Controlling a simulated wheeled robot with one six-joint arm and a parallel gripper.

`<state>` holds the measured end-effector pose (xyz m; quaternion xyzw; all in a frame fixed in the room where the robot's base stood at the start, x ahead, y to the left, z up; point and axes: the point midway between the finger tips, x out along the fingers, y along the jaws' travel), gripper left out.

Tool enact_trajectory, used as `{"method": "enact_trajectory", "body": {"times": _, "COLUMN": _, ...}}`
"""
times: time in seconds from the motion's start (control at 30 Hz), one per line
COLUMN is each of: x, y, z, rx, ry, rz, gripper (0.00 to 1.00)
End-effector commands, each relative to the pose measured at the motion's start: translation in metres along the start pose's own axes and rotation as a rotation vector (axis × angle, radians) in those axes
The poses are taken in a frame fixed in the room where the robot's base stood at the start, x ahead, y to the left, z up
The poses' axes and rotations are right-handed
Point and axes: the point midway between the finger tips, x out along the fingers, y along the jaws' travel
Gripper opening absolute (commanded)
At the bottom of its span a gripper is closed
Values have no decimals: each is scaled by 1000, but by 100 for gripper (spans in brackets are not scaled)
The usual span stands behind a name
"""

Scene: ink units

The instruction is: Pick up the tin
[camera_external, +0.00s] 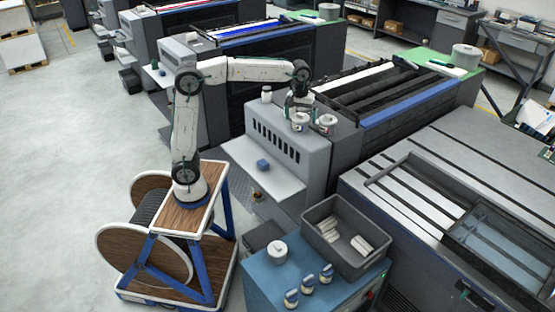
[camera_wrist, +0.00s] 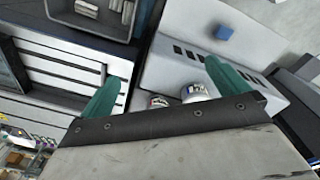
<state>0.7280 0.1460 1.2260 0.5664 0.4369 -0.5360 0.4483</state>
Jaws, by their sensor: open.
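Two white tins with dark labels stand side by side on the grey ink unit. The left tin (camera_external: 300,122) is directly below my gripper (camera_external: 298,104), and the right tin (camera_external: 326,124) is just beside it. In the wrist view, the two green fingers of my gripper (camera_wrist: 164,74) are spread apart with nothing held between them. One tin (camera_wrist: 195,92) shows near the right finger and the other tin (camera_wrist: 158,102) is left of it. Both are partly hidden by the gripper body. I cannot tell whether the fingers touch a tin.
A small white container (camera_external: 266,94) stands on the unit, left of my gripper. A blue block (camera_external: 263,165) lies on the lower shelf. A blue cart (camera_external: 258,283) carries a grey bin (camera_external: 322,257), a white round container (camera_external: 278,252) and three small jars (camera_external: 308,284).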

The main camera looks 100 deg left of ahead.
Motion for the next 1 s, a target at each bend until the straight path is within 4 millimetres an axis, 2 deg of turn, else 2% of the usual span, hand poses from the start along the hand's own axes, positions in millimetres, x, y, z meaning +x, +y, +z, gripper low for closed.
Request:
{"method": "enact_trajectory", "body": {"times": 0.03, "x": 7, "y": 15, "z": -28, "rx": -91, "ry": -3, "rz": -8, "gripper": 100}}
{"method": "enact_trajectory", "body": {"times": 0.1, "x": 15, "y": 31, "z": -62, "rx": -225, "ry": -5, "rz": -15, "gripper": 100}}
{"method": "enact_trajectory", "body": {"times": 0.3, "x": 51, "y": 61, "z": -162, "rx": -596, "ry": -6, "rz": -33, "gripper": 100}}
{"method": "enact_trajectory", "body": {"times": 0.4, "x": 71, "y": 66, "z": -201, "rx": -747, "ry": -5, "rz": -41, "gripper": 100}}
{"method": "enact_trajectory", "body": {"times": 0.5, "x": 86, "y": 67, "z": -229, "rx": -857, "ry": -4, "rz": -45, "gripper": 100}}
{"method": "enact_trajectory", "body": {"times": 0.67, "x": 99, "y": 67, "z": -248, "rx": -940, "ry": -3, "rz": -48, "gripper": 100}}
{"method": "enact_trajectory", "body": {"times": 1.0, "x": 135, "y": 67, "z": -248, "rx": -945, "ry": -3, "rz": -49, "gripper": 100}}
